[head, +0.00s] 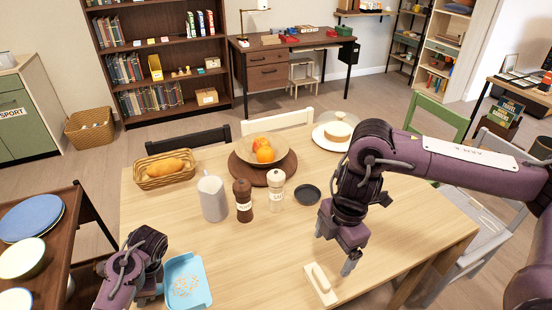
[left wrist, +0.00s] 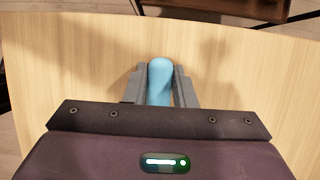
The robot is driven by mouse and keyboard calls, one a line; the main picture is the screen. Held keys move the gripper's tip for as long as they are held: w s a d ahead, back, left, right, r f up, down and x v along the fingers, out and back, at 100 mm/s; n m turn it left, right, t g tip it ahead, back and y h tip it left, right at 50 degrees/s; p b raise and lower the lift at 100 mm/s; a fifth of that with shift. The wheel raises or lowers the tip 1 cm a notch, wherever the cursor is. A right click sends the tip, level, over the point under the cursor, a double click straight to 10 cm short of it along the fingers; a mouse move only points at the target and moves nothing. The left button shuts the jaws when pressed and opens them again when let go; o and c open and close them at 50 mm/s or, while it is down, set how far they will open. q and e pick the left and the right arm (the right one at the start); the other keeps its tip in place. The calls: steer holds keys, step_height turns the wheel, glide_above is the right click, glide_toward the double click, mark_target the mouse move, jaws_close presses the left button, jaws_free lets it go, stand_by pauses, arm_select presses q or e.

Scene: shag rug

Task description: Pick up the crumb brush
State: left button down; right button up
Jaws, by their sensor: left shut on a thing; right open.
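The crumb brush (head: 321,286), pale wood with a raised handle, lies on the table (head: 250,275) near its front edge. My right gripper (head: 336,250) is open and empty, pointing down just behind the brush in the head view, apart from it. A light blue dustpan (head: 172,271) with orange crumbs in it is at the front left of the table. My left gripper (head: 153,292) is at its left side. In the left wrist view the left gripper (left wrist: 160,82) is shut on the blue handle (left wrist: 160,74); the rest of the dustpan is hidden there.
Behind the brush stand a dark dish (head: 307,194), a white mill (head: 276,190), a brown mill (head: 243,202) and a white pitcher (head: 212,198). A bread basket (head: 164,183), a fruit bowl (head: 281,146) and a cake plate (head: 321,138) are farther back. The table between dustpan and brush is clear.

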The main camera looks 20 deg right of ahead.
mark_target(322, 276)
steer(key=n, duration=1.2)
steer(key=f+n+h, duration=0.1)
steer(key=n, duration=1.1)
steer(key=f+n, duration=0.1)
steer(key=n, duration=1)
steer(key=shift+s+a+f+n, duration=0.1)
steer(key=shift+s+a+n, duration=0.1)
steer(key=shift+a+n, duration=0.2)
steer(key=shift+w+f, duration=0.1)
steer(key=shift+f, duration=2.35)
steer(key=shift+w+a+f, duration=0.1)
steer(key=shift+a+f, duration=0.05)
steer(key=shift+f, duration=1.15)
steer(key=shift+w+a+f, duration=0.1)
steer(key=shift+f, duration=1.2)
steer(key=c, duration=1.2)
steer(key=shift+o, duration=0.2)
